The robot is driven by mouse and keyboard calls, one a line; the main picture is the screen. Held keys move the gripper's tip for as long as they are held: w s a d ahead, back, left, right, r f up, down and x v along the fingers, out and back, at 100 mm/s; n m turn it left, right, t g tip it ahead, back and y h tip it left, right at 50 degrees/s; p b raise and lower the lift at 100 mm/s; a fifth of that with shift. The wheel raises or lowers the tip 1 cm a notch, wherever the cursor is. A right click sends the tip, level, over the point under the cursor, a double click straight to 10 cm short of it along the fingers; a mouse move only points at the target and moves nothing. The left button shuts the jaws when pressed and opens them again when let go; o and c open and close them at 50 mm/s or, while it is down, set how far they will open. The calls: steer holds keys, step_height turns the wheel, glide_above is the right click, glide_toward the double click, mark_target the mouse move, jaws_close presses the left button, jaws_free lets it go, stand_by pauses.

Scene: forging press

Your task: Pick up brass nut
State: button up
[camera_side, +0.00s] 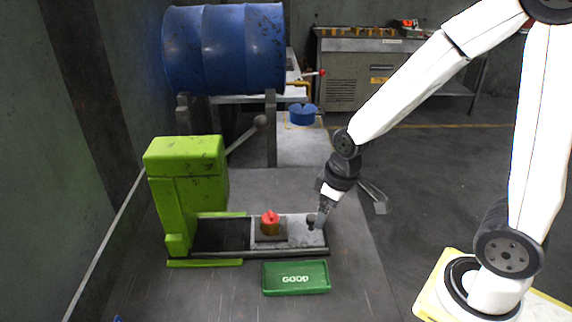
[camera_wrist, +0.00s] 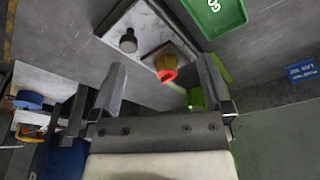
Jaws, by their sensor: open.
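A brass-coloured piece (camera_side: 270,230), which I take for the brass nut, stands on a dark square base on the press bed with a red part (camera_side: 270,216) on top. In the wrist view the brass piece (camera_wrist: 164,62) and its red part (camera_wrist: 167,76) show in the gap between my fingers, nearer the right one. My gripper (camera_side: 318,222) is at the right end of the bed, to the right of the brass piece and apart from it. In the wrist view my gripper (camera_wrist: 162,62) is open, and nothing shows held.
A dark round knob (camera_wrist: 128,42) stands on the light plate (camera_wrist: 147,26), close to my gripper in the side view. A green GOOD tray (camera_side: 296,291) lies in front of the bed. The green press (camera_side: 185,190) stands at the left. A blue drum (camera_side: 225,50) is behind.

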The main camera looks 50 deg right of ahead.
mark_target(272, 213)
steer(key=shift+w+f+n+g+y, duration=0.15)
steer(key=shift+w+f+n+y, duration=0.45)
steer(key=shift+w+n, duration=1.65)
steer(key=shift+w+f+n+g+y, duration=0.2)
steer(key=shift+w+f+n+y, duration=0.45)
steer(key=shift+w+n, duration=1.6)
steer(key=shift+w+f+n+g+y, duration=0.15)
steer(key=shift+w+f+n+y, duration=0.45)
steer(key=shift+w+n, duration=1.6)
steer(key=shift+w+r+m, duration=0.1)
steer(key=shift+w+m, duration=0.3)
steer(key=shift+x, duration=1.25)
steer(key=shift+x, duration=2.6)
steer(key=shift+s+a, duration=0.15)
steer(key=shift+a, duration=0.05)
steer(key=shift+r, duration=0.1)
jaws_close()
